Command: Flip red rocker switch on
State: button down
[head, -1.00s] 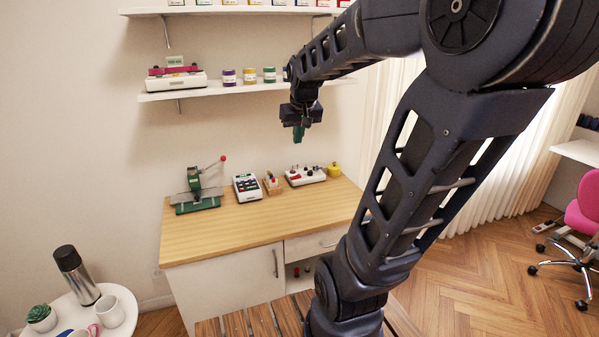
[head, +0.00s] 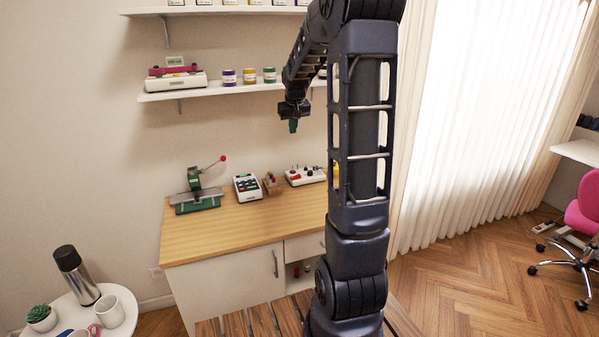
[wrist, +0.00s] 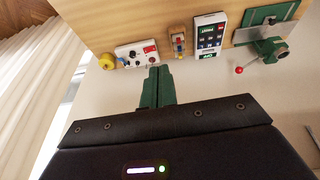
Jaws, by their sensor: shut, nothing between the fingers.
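A white switch panel (head: 305,176) with dark knobs and a small red part stands at the back of the wooden worktop. In the wrist view the panel (wrist: 128,55) lies just beyond my fingertips, upper left, with the red part (wrist: 149,49) at its right end. The red part is too small to tell its on or off position. My gripper (head: 293,127) hangs above the worktop, pointing down, apart from the panel. Its green fingers (wrist: 158,72) are shut and empty in the wrist view.
Beside the panel are a small wooden holder (head: 272,184), a white keypad device (head: 247,187) and a green press (head: 197,198) with a red-knobbed lever. A yellow object (wrist: 106,61) sits at the panel's other end. A shelf (head: 220,90) hangs above. The worktop's front (head: 235,233) is clear.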

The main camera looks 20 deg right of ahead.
jog(key=w+d+f, duration=0.5)
jog(key=w+f, duration=0.3)
jog(key=w, duration=0.3)
send_over(299, 175)
jog(key=s+a, duration=0.1)
jog(key=s, duration=0.3)
notch_tip(299, 175, down, 10)
jog(key=shift+w+r, duration=0.15)
jog(key=shift+w, duration=0.05)
jog(key=shift+a, duration=0.1)
jog(key=x, duration=0.4)
jog(key=s+x, duration=0.1)
jog(key=x, duration=0.7)
jog(key=shift+s+f, duration=0.1)
jog(key=shift+f, duration=0.25)
jog(key=shift+d+f, duration=0.3)
jog(key=shift+f, duration=0.45)
jog(key=shift+f+g, duration=0.15)
jog(key=shift+g, duration=0.15)
